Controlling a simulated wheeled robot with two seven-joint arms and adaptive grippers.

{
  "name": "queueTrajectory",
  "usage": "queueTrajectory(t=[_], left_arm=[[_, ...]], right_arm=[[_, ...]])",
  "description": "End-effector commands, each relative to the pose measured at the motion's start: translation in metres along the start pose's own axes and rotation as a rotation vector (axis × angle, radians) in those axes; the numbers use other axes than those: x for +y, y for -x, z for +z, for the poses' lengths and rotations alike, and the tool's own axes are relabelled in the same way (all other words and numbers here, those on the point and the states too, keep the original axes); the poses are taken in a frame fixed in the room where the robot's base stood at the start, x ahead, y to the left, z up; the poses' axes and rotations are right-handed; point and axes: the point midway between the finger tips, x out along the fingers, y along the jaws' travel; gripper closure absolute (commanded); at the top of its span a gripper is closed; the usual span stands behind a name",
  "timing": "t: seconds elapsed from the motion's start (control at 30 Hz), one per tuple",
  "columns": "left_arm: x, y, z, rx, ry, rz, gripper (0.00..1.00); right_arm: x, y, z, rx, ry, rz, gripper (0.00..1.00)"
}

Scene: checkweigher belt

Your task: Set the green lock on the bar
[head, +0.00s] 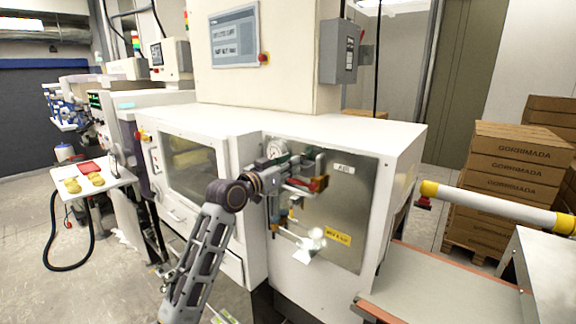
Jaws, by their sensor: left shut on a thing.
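My left gripper (308,181) is in front of the grey metal panel (345,205) of the white machine. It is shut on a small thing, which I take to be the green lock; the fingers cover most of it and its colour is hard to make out. A small red part (319,184) shows right at the fingertips. I cannot tell the bar apart from the fittings behind the gripper, nor whether the held thing touches it. My right gripper is not in view.
A conveyor belt (440,290) runs at the lower right. Cartons (515,165) stand behind it. A white side table (95,180) is at left.

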Motion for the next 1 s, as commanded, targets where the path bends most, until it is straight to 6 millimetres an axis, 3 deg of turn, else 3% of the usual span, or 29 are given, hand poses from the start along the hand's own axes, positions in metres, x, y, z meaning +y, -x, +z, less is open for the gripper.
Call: queueTrajectory(t=[0.1, 0.13, 0.3, 0.73, 1.0], left_arm=[[0.000, 0.000, 0.002, 0.001, 0.000, 0.000, 1.00], [0.000, 0.000, 0.002, 0.001, 0.000, 0.000, 0.77], [0.000, 0.000, 0.001, 0.001, 0.000, 0.000, 0.55], [0.000, 0.002, 0.002, 0.000, 0.000, 0.000, 0.55], [-0.001, 0.016, 0.002, 0.001, 0.001, -0.001, 0.55]], right_arm=[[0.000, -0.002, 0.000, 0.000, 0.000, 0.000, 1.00], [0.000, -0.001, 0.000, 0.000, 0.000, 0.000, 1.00], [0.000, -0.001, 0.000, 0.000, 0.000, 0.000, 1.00], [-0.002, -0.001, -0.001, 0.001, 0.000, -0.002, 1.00], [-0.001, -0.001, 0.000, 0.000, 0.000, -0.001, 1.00]])
